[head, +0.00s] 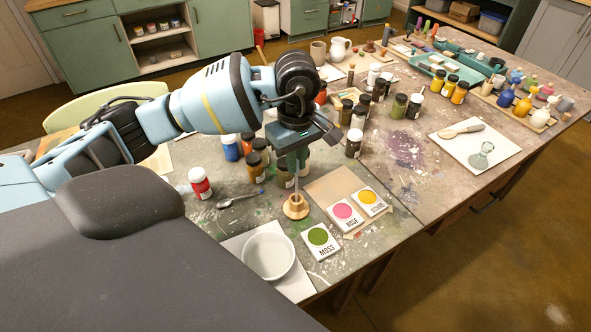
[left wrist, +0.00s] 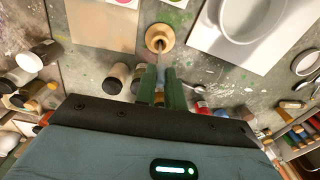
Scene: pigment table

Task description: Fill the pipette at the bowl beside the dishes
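The pipette (head: 296,188) stands upright, its thin lower part in a round wooden stand (head: 296,208). My left gripper (head: 293,172) points down over the stand. In the left wrist view its two green fingers (left wrist: 161,88) are close together on either side of the pipette's upper part, which they mostly hide, and it seems shut on it. The stand shows just ahead of the fingers (left wrist: 160,38). The white bowl (head: 268,257) is on a white sheet near the table's front edge. Beside it are the dishes: green MOSS (head: 318,238), pink ROSE (head: 343,213) and a yellow one (head: 369,200). My right gripper is not in view.
Several dark paint jars (head: 353,143) stand behind and right of the gripper. A glass flask (head: 481,157) is on a white board at the right. The gap between stand and bowl is clear.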

